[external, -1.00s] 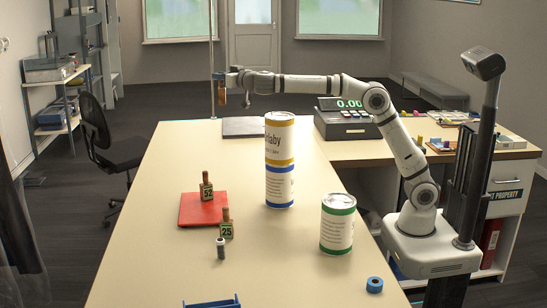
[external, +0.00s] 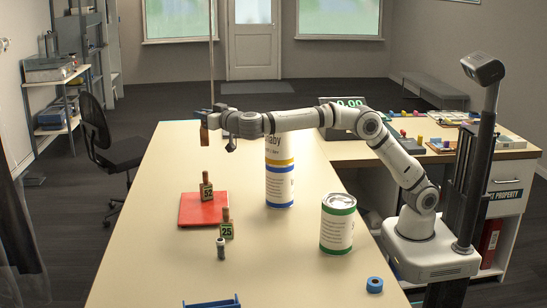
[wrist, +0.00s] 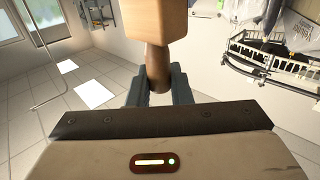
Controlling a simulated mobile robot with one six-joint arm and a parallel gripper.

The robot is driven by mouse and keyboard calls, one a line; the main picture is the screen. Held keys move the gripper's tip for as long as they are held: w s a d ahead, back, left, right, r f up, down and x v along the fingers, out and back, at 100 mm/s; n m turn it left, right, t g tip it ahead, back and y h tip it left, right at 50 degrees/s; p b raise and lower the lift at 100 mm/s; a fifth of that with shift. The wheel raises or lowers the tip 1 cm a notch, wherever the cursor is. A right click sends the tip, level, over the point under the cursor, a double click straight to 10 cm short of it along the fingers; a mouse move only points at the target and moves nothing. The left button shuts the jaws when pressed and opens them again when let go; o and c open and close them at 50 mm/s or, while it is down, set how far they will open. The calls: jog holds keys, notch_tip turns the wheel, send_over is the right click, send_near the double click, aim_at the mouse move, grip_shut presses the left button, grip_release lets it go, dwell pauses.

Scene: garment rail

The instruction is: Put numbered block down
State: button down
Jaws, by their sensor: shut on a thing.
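My gripper (external: 212,110) is shut on a numbered block (external: 204,137) and holds it in the air over the far left part of the table. In the wrist view the block (wrist: 157,18) is plain wood on a darker brown handle, with my gripper's fingers (wrist: 157,85) around the handle. Its number is not visible. A red mat (external: 189,213) lies nearer on the table, with a block marked 52 (external: 206,190) standing upright on it. A block marked 25 (external: 227,230) stands just off the mat's near right corner.
Two stacked cans (external: 279,187) and a green-banded can (external: 337,228) stand right of the mat. A small grey cylinder (external: 220,249), a blue ring (external: 375,285) and a blue rack (external: 211,303) are nearer. A display scale (external: 330,130) stands behind my arm. The table's left side is mostly clear.

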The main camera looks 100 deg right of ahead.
notch_tip(320, 180, down, 24)
jog(key=shift+f, duration=0.2)
jog(key=shift+f, duration=0.2)
jog(key=c, duration=1.3)
grip_release()
